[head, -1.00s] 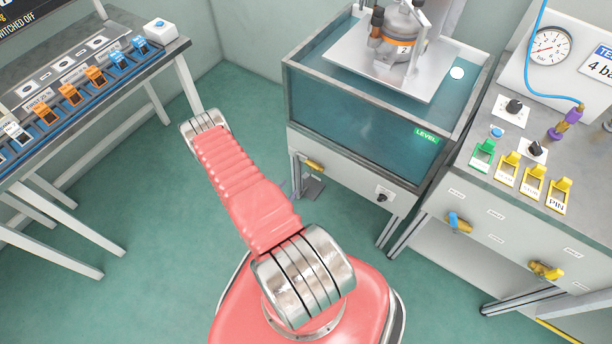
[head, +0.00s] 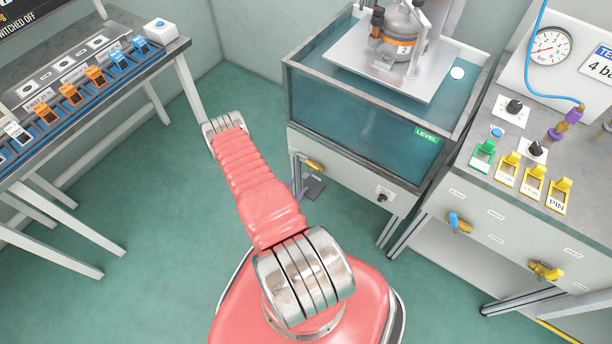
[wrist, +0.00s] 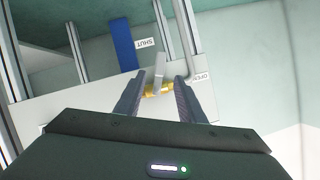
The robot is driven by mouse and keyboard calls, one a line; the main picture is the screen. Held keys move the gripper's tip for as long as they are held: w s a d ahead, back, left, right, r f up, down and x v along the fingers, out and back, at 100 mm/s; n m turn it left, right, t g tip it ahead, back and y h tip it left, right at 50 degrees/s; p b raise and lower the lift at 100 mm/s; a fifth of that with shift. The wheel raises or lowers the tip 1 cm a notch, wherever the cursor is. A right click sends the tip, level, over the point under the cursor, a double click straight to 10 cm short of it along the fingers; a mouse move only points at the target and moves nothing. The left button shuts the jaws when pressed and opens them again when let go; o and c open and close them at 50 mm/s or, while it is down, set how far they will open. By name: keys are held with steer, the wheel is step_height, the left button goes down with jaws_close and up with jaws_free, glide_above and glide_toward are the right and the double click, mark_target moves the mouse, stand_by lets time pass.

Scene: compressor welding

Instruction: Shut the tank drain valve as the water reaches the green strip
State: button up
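The tank (head: 345,125) stands at the centre back with teal water in it. A green LEVEL strip (head: 427,135) is on its front glass; I cannot tell exactly how the waterline sits against it. The brass drain valve (head: 314,166) is on the panel below the tank. My gripper (wrist: 160,77) is open, one finger either side of the lever; contact is not clear. In the head view my arm mostly hides it.
A compressor (head: 403,32) sits on a plate over the tank. A panel with a knob (head: 384,194) is under the tank's right side. A test bench (head: 475,205) stands at right, a switch bench (head: 120,95) at left. A blue bar (wrist: 122,45) lies beside the SHUT label.

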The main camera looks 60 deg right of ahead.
mark_target(305, 176)
steer(key=x, duration=1)
steer(key=shift+d+f, duration=0.1)
steer(key=shift+d, duration=0.15)
jaws_close()
stand_by(0.4)
